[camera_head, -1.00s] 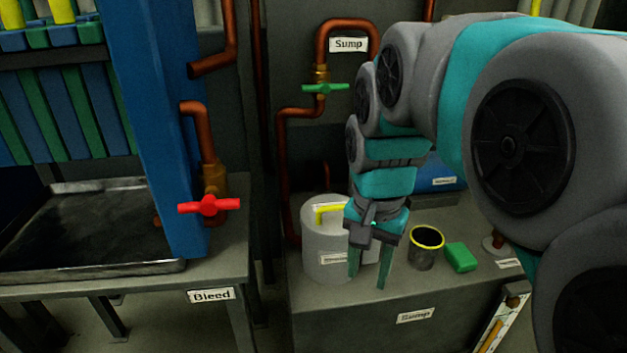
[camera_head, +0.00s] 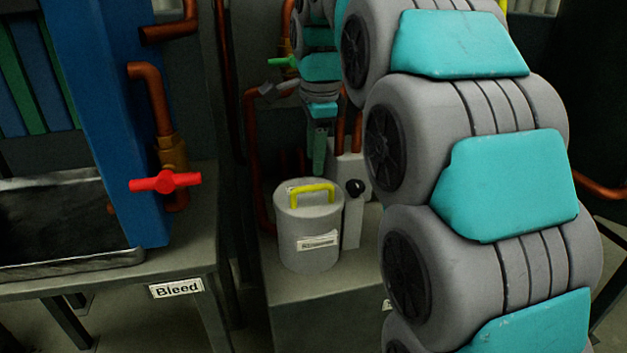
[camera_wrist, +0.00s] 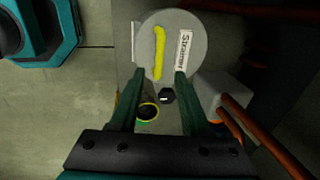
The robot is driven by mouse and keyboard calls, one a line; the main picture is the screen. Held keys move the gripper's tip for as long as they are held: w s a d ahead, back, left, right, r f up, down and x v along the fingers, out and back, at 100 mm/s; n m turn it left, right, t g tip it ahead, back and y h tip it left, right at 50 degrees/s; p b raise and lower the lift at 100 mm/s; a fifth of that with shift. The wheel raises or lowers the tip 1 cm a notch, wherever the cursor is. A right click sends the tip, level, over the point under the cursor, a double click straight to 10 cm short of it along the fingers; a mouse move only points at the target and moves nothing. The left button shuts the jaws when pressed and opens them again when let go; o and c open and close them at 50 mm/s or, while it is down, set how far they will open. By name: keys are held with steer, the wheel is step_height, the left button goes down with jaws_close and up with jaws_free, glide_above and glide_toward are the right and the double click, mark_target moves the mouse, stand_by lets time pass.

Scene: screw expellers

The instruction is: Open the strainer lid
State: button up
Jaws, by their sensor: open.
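The strainer (camera_head: 308,240) is a grey upright cylinder with a label on its side. Its round lid (camera_head: 283,198) is on top and carries a yellow bar handle (camera_head: 312,189). In the wrist view the strainer lid (camera_wrist: 185,22) is at the top, with the yellow handle (camera_wrist: 158,52) standing roughly upright in the picture. My gripper (camera_wrist: 158,72) is open and empty, its two fingers pointing toward the strainer, with the handle between their lines. In the head view my gripper (camera_head: 318,155) hangs above and behind the strainer, apart from it, with one finger mostly hidden.
A black knob (camera_head: 355,187) on a grey post stands right beside the strainer. A yellow-rimmed cup (camera_wrist: 148,111) shows between my fingers in the wrist view. Copper pipes (camera_wrist: 238,112) run close on the right. A red valve handle (camera_head: 166,182) sits at left above the Bleed table.

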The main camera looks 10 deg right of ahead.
mark_target(313, 186)
steer(key=f, duration=0.4)
steer(key=w+f, duration=0.1)
steer(key=f, duration=0.1)
steer(key=shift+f+b, duration=0.1)
steer(key=shift+b, duration=0.25)
jaws_close()
stand_by(1.0)
